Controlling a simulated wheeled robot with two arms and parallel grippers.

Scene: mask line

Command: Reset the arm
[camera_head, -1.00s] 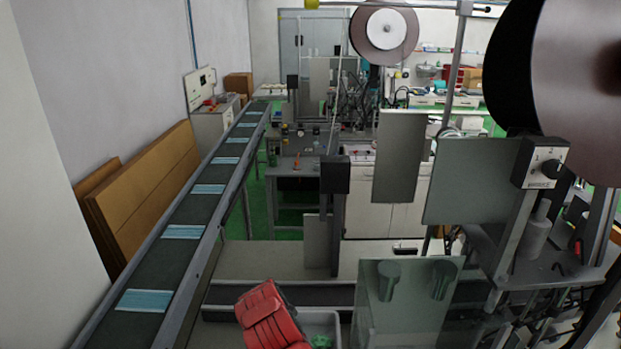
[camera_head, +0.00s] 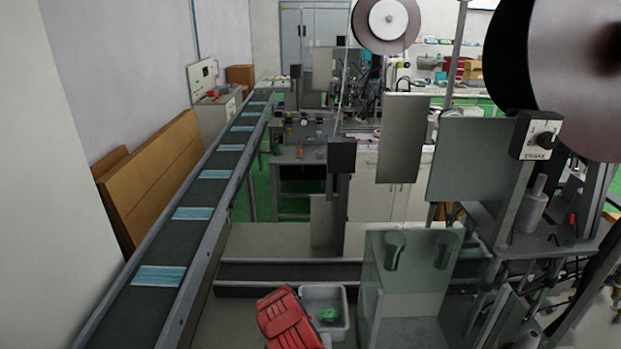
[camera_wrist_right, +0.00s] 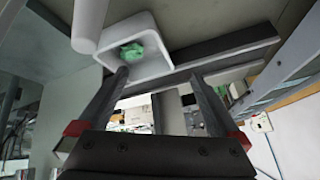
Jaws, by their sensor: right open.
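My right gripper (camera_wrist_right: 159,75) shows in the right wrist view. Its two dark fingers, with red parts at their bases, stand wide apart, and nothing is between them. Beyond the left finger's tip is a white bin (camera_wrist_right: 157,64) with a crumpled green item (camera_wrist_right: 131,51) in it. In the head view the same bin (camera_head: 345,324) stands at the bottom middle, with the green item (camera_head: 328,314) inside. A red padded-looking shape (camera_head: 288,320) overlaps the bin's left side; I cannot tell whether it is part of my arm. My left gripper is not in view.
A conveyor belt (camera_head: 176,248) with several blue masks (camera_head: 160,276) runs along the left. A clear guard box (camera_head: 413,270) and a machine with a large reel (camera_head: 575,75) stand on the right. A low cross conveyor (camera_head: 290,273) lies behind the bin.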

